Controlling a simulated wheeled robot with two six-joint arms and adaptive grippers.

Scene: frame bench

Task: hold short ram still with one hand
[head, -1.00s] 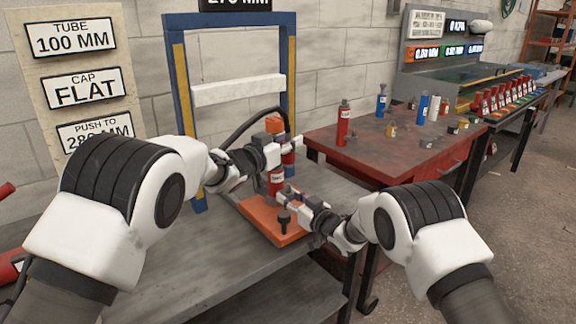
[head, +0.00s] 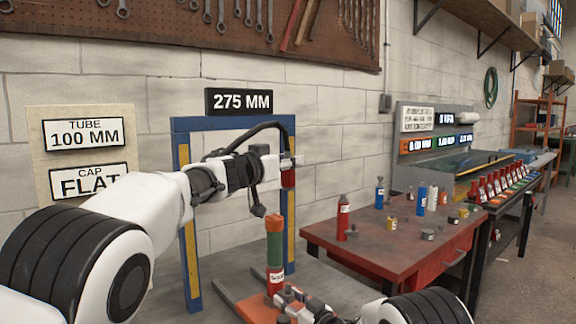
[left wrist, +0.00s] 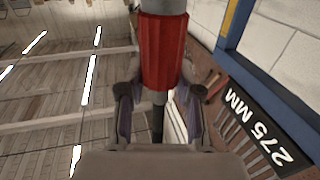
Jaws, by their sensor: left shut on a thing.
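A red ram body (head: 275,279) with a white label stands upright on the orange base plate (head: 244,304). I take it for the short ram; its label is too small to read. A green tube (head: 274,247) with an orange top (head: 274,223) stands on it. My left gripper (head: 287,162) is raised above and behind this stack, shut on a separate red cylinder (head: 289,178). This cylinder (left wrist: 162,50) also shows between the fingers in the left wrist view. My right gripper (head: 284,297) is low at the ram's foot; whether its fingers grip is unclear.
A dark hose (head: 250,132) arches over my left wrist. A red table (head: 400,245) with small bottles and cans stands to the right.

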